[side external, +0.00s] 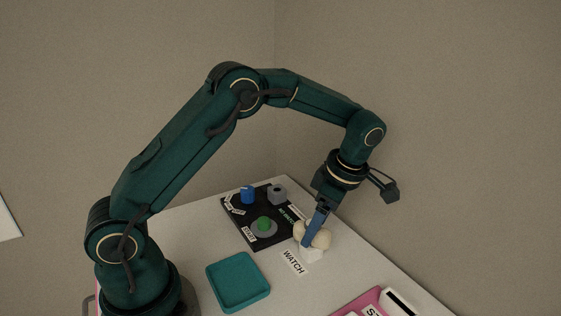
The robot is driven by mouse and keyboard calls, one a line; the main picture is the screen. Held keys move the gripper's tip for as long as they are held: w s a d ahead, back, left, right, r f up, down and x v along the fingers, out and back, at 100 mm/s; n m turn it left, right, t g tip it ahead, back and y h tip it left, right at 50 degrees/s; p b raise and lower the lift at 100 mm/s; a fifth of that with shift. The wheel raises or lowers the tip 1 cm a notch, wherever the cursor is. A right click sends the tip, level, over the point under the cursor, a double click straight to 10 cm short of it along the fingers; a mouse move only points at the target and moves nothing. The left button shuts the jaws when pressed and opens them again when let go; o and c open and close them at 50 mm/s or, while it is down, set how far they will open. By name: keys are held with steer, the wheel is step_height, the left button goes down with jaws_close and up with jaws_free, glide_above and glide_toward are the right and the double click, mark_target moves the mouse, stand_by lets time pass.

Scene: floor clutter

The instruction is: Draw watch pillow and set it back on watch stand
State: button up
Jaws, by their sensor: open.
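A cream, rounded watch pillow (325,238) sits on a small white watch stand (312,255), beside the WATCH label (292,262). My gripper (312,238) points down at the pillow, with a blue finger in front of it. It is open, and the finger overlaps the pillow in this view. Whether it touches the pillow, and where the other finger is, I cannot tell. The finger hides part of the pillow, and the pillow hides the top of the stand.
A black board (236,215) with a blue knob (247,195), a green button (264,224) and a grey block (277,192) lies behind left of the stand. An empty teal tray (237,281) is at front left. A pink item (352,305) lies at front right.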

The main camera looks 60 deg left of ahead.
mark_target(323, 230)
steer(key=shift+v, duration=2.1)
steer(key=shift+r, duration=0.1)
steer(key=s+r+m+t+h, duration=0.1)
steer(key=s+r+m+t, duration=0.3)
steer(key=s+r, duration=0.5)
steer(key=s+d+f+m+t+h, duration=0.2)
steer(key=s+m, duration=0.5)
steer(key=m, duration=1.3)
steer(key=shift+d+f+t, duration=0.15)
steer(key=shift+f+t, duration=0.4)
steer(key=shift+t, duration=0.05)
steer(key=shift+s, duration=0.15)
steer(key=shift+c, duration=0.2)
